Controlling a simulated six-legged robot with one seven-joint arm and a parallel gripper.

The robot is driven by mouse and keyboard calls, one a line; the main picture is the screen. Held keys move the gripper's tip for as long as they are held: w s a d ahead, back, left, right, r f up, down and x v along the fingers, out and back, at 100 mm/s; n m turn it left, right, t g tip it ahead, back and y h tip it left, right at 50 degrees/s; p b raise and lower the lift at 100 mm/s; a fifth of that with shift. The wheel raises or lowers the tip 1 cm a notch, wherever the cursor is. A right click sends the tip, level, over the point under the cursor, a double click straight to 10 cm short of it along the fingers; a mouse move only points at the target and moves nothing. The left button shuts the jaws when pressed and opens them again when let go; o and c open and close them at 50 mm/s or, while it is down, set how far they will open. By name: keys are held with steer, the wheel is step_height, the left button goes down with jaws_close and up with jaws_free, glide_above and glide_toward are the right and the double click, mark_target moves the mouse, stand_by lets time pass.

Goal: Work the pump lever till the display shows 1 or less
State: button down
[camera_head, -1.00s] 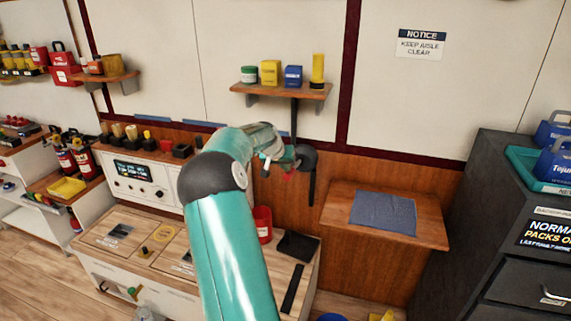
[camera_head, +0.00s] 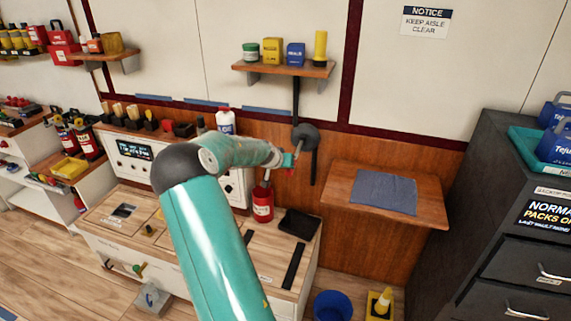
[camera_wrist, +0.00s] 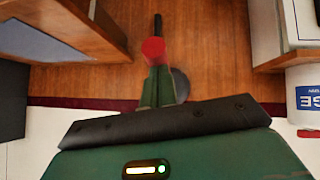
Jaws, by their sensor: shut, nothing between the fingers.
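A dark round hub (camera_head: 305,136) with a dark vertical bar (camera_head: 313,168) is on the wall under the shelf; it may be the pump lever. In the wrist view, the bar (camera_wrist: 158,24) and part of the disc (camera_wrist: 181,86) show behind my fingers. My gripper (camera_head: 289,167) is shut and empty, its red fingertips just left of the bar and below the hub. It also shows in the wrist view (camera_wrist: 153,50); contact cannot be told. A console display (camera_head: 135,150) at left has text too small to read. A right cabinet screen (camera_head: 547,231) reads "NORMA… PACKS O…".
A shelf (camera_head: 283,69) with small containers is above the hub. A wooden wall table (camera_head: 425,212) with a blue cloth is at right. A red extinguisher (camera_head: 263,203) and white bottle (camera_head: 226,122) stand left of the bar. A blue bucket (camera_head: 333,305) is on the floor.

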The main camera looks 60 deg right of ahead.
steer(key=shift+s+a+f, duration=0.15)
steer(key=shift+a+f, duration=0.05)
steer(key=shift+f, duration=0.6)
steer(key=shift+r, duration=0.3)
steer(key=r+v, duration=0.1)
steer(key=v, duration=1.2)
steer(key=shift+w+d, duration=0.25)
